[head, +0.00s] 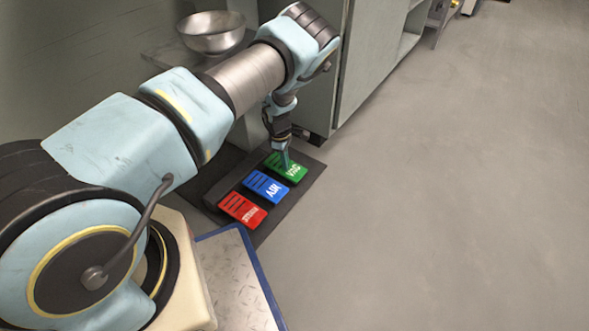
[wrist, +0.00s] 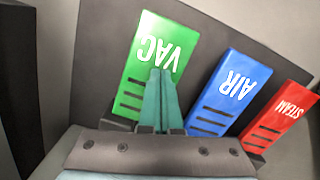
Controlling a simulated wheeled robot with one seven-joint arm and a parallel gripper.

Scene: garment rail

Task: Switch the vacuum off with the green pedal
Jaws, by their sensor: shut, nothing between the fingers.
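The green pedal (head: 289,168) is marked VAC and lies on a dark base plate (head: 262,229) on the floor. It also shows in the wrist view (wrist: 150,50), upside down, at the upper left. My gripper (head: 285,166) points down over the green pedal. Its teal fingers (wrist: 160,75) are shut and hold nothing. The fingertips overlap the pedal near the VAC lettering; I cannot tell for sure whether they touch it or how far the pedal is pressed. The vacuum itself cannot be made out.
The blue AIR pedal (head: 266,187) sits right beside the green one, with the red STEAM pedal (head: 242,210) beyond it. A grey cabinet (head: 375,60) stands behind the plate. A metal bowl (head: 212,33) is at the upper left. The floor (head: 450,190) to the right is clear.

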